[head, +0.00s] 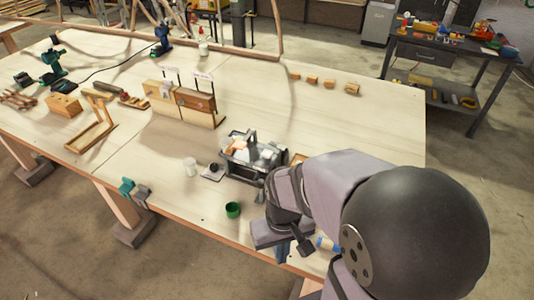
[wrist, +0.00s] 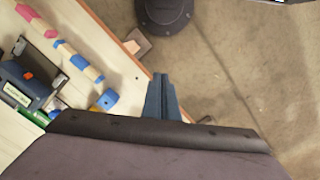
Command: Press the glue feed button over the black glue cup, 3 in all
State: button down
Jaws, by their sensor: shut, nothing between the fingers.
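A small black cup-like thing (head: 213,167) stands on a pale plate on the bench, left of a dark grey open-topped box; it may be the black glue cup. I cannot make out a feed button over it. My gripper (head: 304,246) is near the bench's front edge, right of the box and well apart from the black thing. In the wrist view my gripper (wrist: 160,82) shows two blue-grey fingers, shut together and empty, above the bench edge and the floor.
A white cup (head: 190,167) and a green cup (head: 232,210) stand near the black thing. The dark grey box (head: 238,170) holds pale pieces. Wooden boxes (head: 200,110) with small signs stand farther back. A striped stick (wrist: 75,58) lies beside the gripper in the wrist view.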

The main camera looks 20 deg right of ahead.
jog(key=w+d+f+m+y, duration=0.1)
jog(key=w+d+f+m, duration=0.3)
jog(key=d, duration=0.1)
jog(key=w+d+r+m+t+y+b, duration=0.1)
jog(key=w+d+m+t, duration=0.25)
jog(key=w, duration=1.05)
jog(key=w+d+r+n+t+y, duration=0.1)
jog(key=w+r+t, duration=0.4)
jog(key=w+r, duration=0.8)
jog(key=w+d+n, duration=0.1)
jog(key=w+n, duration=0.1)
jog(key=w, duration=0.2)
jog(key=shift+d+r, duration=0.15)
jog(key=shift+r, duration=0.25)
jog(key=shift+n+t, duration=0.25)
jog(key=shift+f, duration=0.2)
